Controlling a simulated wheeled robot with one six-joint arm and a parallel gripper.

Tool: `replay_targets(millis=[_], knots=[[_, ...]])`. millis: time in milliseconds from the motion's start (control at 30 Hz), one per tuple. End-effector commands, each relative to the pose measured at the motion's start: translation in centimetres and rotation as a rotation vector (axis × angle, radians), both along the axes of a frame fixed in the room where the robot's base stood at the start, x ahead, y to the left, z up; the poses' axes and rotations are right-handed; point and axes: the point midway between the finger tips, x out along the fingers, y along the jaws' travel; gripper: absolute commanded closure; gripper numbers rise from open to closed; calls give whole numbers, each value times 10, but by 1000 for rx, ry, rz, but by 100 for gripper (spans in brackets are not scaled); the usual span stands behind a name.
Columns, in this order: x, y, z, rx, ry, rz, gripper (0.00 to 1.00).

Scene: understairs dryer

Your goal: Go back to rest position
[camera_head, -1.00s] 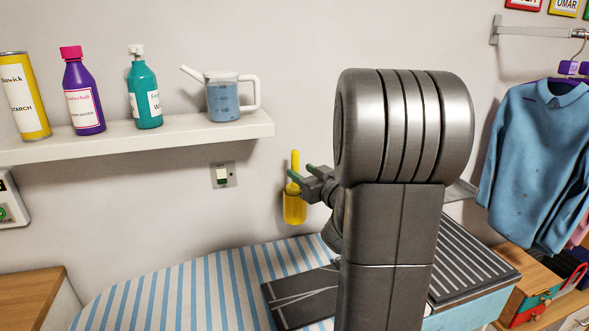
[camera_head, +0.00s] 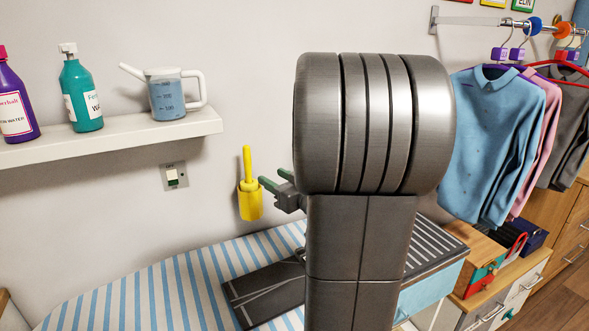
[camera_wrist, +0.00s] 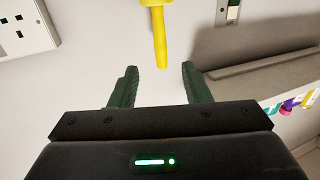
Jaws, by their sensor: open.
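My gripper (camera_head: 274,181) is raised in front of the wall, left of my arm, which hides much of the middle of the head view. In the wrist view my gripper (camera_wrist: 158,85) has its two green fingers spread apart with nothing between them. A yellow tool with a long handle (camera_head: 247,163) stands in a yellow holder (camera_head: 250,205) on the wall, just left of the fingers in the head view. The handle also shows in the wrist view (camera_wrist: 159,35), beyond the fingertips.
A shelf (camera_head: 120,137) holds bottles and a measuring jug (camera_head: 166,97). A wall switch (camera_head: 174,176) is below it. A striped ironing board (camera_head: 130,285) lies under my arm. Shirts (camera_head: 490,140) hang at right above drawers (camera_head: 505,300). The wall between switch and yellow holder is bare.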

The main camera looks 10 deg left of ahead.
Motion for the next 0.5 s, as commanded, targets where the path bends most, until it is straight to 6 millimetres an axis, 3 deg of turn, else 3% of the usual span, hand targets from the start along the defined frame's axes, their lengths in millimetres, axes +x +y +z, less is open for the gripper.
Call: replay_targets(millis=[167,500], knots=[[9,14,0,0,1,4,57],[46,66,0,0,1,4,57]])
